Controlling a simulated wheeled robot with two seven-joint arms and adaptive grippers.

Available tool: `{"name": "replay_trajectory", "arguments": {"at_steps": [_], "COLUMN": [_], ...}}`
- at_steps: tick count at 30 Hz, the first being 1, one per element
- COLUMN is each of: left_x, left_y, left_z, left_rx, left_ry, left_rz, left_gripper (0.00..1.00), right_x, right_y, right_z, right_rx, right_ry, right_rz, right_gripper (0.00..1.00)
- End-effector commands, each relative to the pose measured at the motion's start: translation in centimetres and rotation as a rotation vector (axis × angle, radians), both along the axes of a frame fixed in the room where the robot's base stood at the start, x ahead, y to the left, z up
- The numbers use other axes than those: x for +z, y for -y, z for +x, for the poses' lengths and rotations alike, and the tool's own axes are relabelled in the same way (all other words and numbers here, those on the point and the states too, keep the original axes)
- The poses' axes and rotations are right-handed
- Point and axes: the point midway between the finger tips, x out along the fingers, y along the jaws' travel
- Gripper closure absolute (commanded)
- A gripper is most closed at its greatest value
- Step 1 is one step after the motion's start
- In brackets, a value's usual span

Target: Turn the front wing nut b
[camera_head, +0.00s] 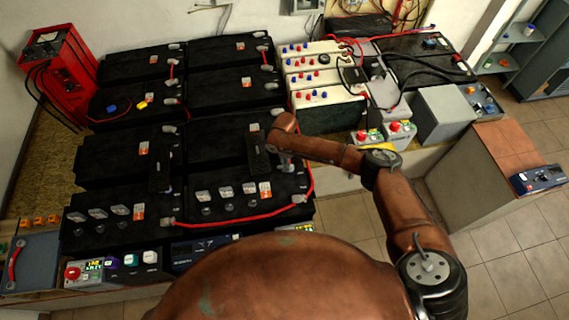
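Large black batteries (130,240) stand in rows on a bench at the left and centre. On the front row, two groups of small grey wing-shaped pieces stand up from the battery tops: one group at the left (98,213) and one at the right (226,191). They look like wing nuts or caps. I cannot read any letter, so I cannot tell which is b. My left gripper is not in view.
A red cable (240,219) runs along the front batteries and up their right side. Cream batteries with red and blue caps (322,97) stand behind my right arm. A red charger (58,68) is at the far left. Small devices (122,262) line the front edge.

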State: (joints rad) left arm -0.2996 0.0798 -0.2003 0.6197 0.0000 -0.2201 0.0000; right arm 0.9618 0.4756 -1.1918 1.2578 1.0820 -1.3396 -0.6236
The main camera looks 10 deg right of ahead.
Motion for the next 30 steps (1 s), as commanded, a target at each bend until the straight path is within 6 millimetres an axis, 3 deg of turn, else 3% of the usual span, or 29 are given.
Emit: {"name": "replay_trajectory", "arguments": {"at_steps": [10,23,30], "left_x": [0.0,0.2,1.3], "left_y": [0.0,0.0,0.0], "left_z": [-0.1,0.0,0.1], "left_rx": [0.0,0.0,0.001], "left_ry": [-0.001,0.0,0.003], "left_rz": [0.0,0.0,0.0], "left_gripper": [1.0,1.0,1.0], "right_x": [0.0,0.1,0.2], "right_y": [0.0,0.0,-0.1], "right_z": [0.0,0.0,-0.1], "right_rx": [0.0,-0.011,-0.101], "right_ry": [0.0,0.0,-0.001], "right_rz": [0.0,0.0,0.001], "right_gripper": [0.99,1.0,1.0]}}
